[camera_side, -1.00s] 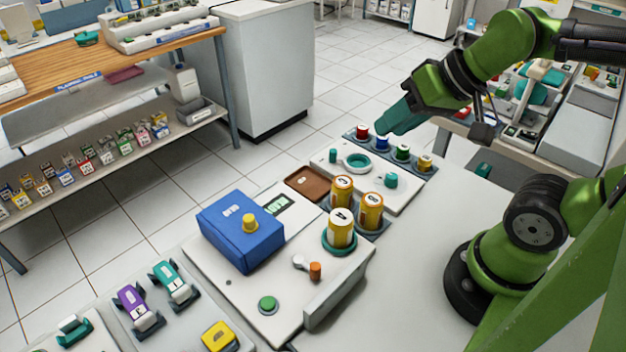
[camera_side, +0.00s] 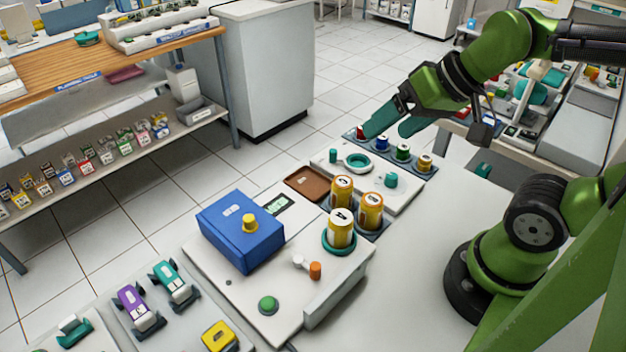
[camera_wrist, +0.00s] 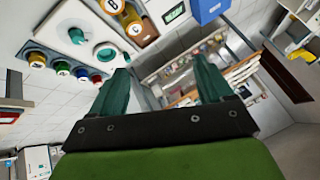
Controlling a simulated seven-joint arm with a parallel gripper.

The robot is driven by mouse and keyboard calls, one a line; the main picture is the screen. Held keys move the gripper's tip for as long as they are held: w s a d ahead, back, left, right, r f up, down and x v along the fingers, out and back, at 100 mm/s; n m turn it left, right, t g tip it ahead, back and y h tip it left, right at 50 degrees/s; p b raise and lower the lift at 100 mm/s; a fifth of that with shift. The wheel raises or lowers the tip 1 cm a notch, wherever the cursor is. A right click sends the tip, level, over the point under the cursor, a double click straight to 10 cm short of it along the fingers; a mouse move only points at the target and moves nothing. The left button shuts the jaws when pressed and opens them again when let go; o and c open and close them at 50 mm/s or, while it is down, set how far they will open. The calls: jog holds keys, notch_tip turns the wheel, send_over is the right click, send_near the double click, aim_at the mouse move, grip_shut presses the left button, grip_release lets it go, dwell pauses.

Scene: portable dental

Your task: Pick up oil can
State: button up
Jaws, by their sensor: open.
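Several yellow cans stand near the middle of the side view, and I cannot tell for sure which is the oil can. One yellow can (camera_side: 341,230) stands upright in a teal ring on the white unit. A second yellow can (camera_side: 371,211) and a third yellow can (camera_side: 343,191) stand upright behind it in a dark holder. Two can tops show at the upper left of the wrist view (camera_wrist: 133,27). My gripper (camera_side: 387,130) is open and empty, behind the cans and above the row of small coloured pots. Its teal fingers are spread apart in the wrist view (camera_wrist: 160,70).
A blue box (camera_side: 240,235) with a yellow knob sits left of the cans. A brown tray (camera_side: 306,183) lies behind it. Red, blue, green and yellow pots (camera_side: 403,152) stand in a row under my gripper. The white table (camera_side: 430,260) right of the cans is clear.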

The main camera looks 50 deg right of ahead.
aim_at(342, 217)
jog(key=w+a+f+n+g+h, duration=0.2)
jog(key=w+a+f+g, duration=0.2)
jog(key=a+g, duration=0.3)
jog(key=shift+m, duration=0.4)
jog(key=f, duration=1.6)
jog(key=shift+s+a, duration=0.25)
jog(key=shift+c, duration=0.3)
